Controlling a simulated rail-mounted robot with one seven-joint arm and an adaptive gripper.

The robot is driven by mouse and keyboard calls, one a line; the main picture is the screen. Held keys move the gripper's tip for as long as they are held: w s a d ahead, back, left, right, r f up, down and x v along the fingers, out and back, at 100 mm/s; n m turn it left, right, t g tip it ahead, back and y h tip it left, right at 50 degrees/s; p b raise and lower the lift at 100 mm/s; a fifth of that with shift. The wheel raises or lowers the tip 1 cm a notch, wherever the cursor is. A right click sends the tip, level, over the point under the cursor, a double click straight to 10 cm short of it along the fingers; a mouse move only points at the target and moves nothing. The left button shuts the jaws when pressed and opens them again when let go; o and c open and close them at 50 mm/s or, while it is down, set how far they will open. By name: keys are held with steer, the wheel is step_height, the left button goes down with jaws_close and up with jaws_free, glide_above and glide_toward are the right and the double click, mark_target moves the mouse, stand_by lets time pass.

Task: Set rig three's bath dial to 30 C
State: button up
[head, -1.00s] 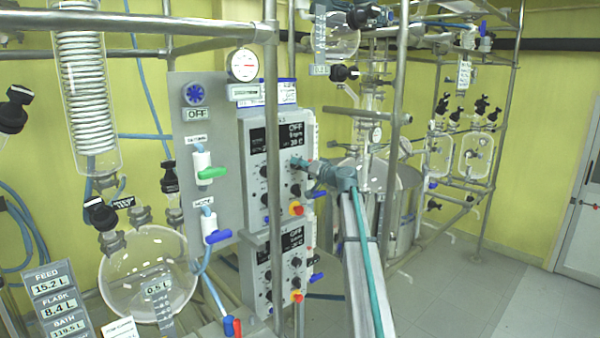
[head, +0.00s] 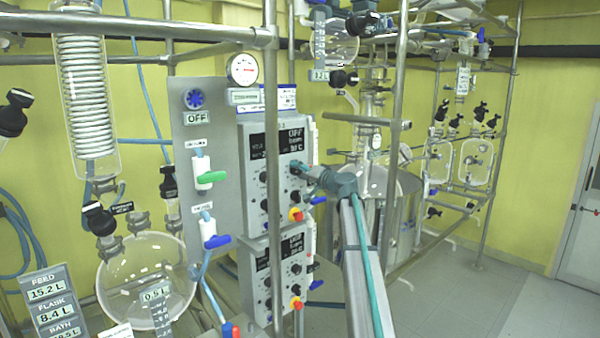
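The upper control box (head: 257,206) has a dark display with OFF, an rpm line and a temperature line ending in C. The temperature digits are too small to read surely; they look like 31. Several black knobs sit below the display. My gripper (head: 297,169) is at the upper right knob, just under the temperature reading. Its fingertips touch or cover that knob, which is mostly hidden. The fingers are too small to show whether they are closed on it.
A similar lower control box (head: 262,282) hangs below. A vertical steel post (head: 272,120) stands in front of both boxes. A red-yellow button (head: 296,215) lies below my gripper. A round glass flask (head: 147,280) is at left. Open floor (head: 450,290) lies at right.

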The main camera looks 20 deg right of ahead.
stand_by(0.3)
steer(key=v, duration=1.2)
